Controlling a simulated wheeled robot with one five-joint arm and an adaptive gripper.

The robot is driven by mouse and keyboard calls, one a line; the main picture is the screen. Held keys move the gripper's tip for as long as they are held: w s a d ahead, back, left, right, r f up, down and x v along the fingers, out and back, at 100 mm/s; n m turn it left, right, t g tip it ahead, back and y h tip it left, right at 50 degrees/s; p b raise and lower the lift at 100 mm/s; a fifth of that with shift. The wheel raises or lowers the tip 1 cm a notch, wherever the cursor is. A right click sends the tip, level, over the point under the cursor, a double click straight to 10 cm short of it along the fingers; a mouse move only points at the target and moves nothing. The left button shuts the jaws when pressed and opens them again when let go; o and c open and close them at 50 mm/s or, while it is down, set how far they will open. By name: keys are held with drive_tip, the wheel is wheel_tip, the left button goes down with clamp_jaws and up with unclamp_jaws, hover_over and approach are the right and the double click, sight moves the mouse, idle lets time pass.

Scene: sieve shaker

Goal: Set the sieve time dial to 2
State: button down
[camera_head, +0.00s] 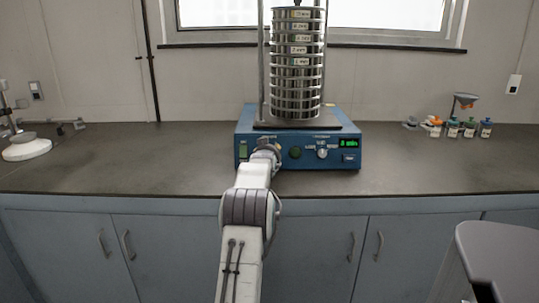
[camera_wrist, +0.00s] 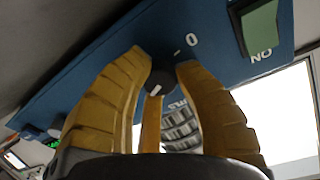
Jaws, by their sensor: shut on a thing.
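The blue sieve shaker (camera_head: 352,140) stands on the bench with a tall stack of metal sieves (camera_head: 296,65) on top. My gripper (camera_head: 266,147) is at the left part of its front panel and hides the dial behind it in the head view. In the wrist view my yellow fingers (camera_wrist: 163,66) are shut around a small dark dial (camera_wrist: 160,82) with a white mark on its face. A printed "0" and a short tick are on the panel beside the dial. Other dial numbers are hidden or unreadable.
A green switch (camera_head: 243,149) marked "ON" in the wrist view is left of the dial. Another knob (camera_head: 322,153) and a lit green display (camera_head: 349,143), too small to read surely, are to the right. Small bottles (camera_head: 470,128) stand far right. The bench front is clear.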

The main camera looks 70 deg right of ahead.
drive_tip(key=c, duration=0.9)
unclamp_jaws()
drive_tip(key=shift+w, duration=0.15)
drive_tip(key=v, duration=1.2)
